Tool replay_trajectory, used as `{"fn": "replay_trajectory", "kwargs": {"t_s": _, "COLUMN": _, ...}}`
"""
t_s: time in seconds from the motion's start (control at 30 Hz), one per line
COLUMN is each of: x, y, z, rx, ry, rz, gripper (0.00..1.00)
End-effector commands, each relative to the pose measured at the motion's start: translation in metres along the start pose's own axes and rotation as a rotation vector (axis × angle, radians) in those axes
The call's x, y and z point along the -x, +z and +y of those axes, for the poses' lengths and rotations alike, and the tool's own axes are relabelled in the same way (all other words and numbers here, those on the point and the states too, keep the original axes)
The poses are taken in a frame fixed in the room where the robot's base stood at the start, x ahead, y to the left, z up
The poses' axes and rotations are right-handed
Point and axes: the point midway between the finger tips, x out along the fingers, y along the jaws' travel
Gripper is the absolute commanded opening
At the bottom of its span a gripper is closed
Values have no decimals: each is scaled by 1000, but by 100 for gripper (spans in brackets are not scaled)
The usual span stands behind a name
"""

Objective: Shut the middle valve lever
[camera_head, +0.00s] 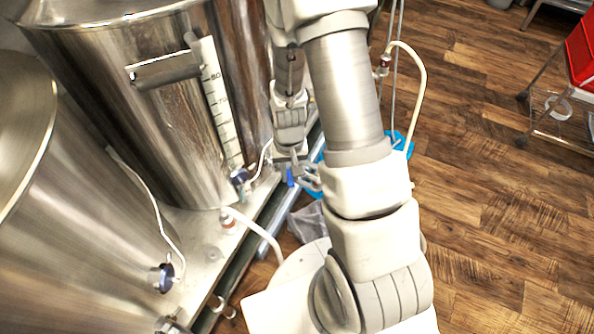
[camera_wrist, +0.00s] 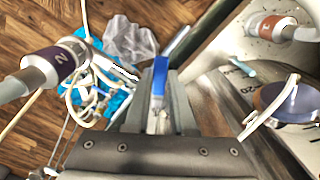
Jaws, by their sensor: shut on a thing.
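The blue valve lever (camera_wrist: 159,78) stands between the two fingers of my gripper (camera_wrist: 158,112) in the wrist view, and the fingers are shut on it. In the head view a small part of the blue lever (camera_head: 291,177) shows just below my gripper (camera_head: 298,170), in front of the middle steel kettle (camera_head: 125,95). My arm hides most of the valve body there, so I cannot tell the lever's exact angle to its pipe.
Another steel kettle (camera_head: 85,230) stands at the lower left on a metal stand (camera_head: 207,240). White hoses (camera_head: 262,233) and wires hang near the valves. A blue thing and a clear plastic bag (camera_wrist: 130,40) lie on the wooden floor.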

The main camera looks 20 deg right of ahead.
Motion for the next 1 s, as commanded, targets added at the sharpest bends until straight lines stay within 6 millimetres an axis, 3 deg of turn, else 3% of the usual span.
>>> {"fn": "replay_trajectory", "kwargs": {"t_s": 0.5, "x": 1, "y": -6, "z": -30, "rx": -432, "ry": 0, "rz": -1, "gripper": 0}}
{"fn": "replay_trajectory", "kwargs": {"t_s": 1.0, "x": 0, "y": -12, "z": -39, "rx": -596, "ry": 0, "rz": -1, "gripper": 0}}
